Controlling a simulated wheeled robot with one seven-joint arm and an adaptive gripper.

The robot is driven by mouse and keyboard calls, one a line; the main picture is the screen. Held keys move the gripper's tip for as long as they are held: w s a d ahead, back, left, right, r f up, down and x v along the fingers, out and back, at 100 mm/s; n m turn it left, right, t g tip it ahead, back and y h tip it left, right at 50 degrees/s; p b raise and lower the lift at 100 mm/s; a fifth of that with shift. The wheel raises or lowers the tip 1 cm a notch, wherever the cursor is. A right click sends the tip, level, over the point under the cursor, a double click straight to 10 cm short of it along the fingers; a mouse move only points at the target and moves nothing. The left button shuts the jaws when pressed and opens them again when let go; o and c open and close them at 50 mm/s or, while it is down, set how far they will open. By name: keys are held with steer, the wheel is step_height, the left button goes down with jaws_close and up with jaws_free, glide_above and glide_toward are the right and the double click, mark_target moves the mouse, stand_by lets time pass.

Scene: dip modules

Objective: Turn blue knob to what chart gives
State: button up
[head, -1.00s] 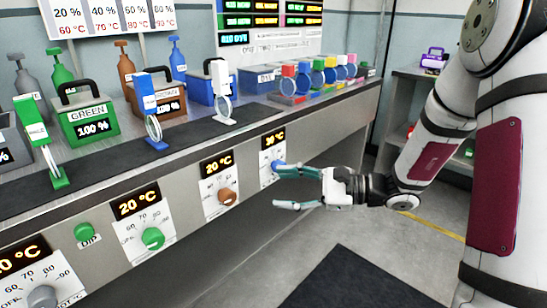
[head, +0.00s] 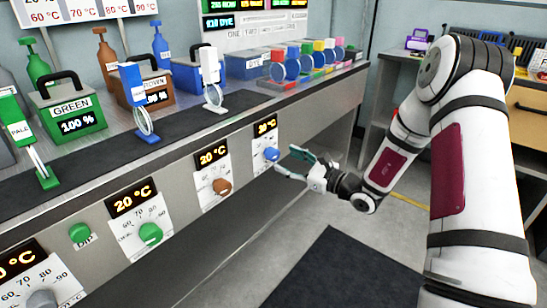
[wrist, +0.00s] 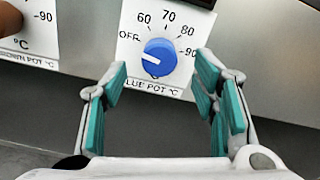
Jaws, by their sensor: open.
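The blue knob (head: 271,154) is on the cabinet's front panel under a small orange display that I cannot read surely. In the wrist view the blue knob (wrist: 159,57) sits on a white dial plate marked OFF, 60, 70, 80, 90 and labelled blue pot; its white mark points left, near OFF. My gripper (head: 290,162) is open and empty in front of the knob. In the wrist view its teal fingers stand left and right of the knob, apart from it. The chart (head: 85,10) at the top left is cut off; temperatures of 60 to 90 °C show.
A brown knob (head: 221,186) and a green knob (head: 150,233) sit on similar dials to the left, each reading 20 °C. A green DIP button (head: 80,232) is beside them. The blue box (head: 188,76) on the counter is partly hidden by a white-framed timer (head: 211,75).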

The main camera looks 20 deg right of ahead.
mark_target(276, 155)
steer(key=shift+b+x, duration=0.6)
steer(key=shift+x, duration=2.55)
steer(key=c, duration=1.2)
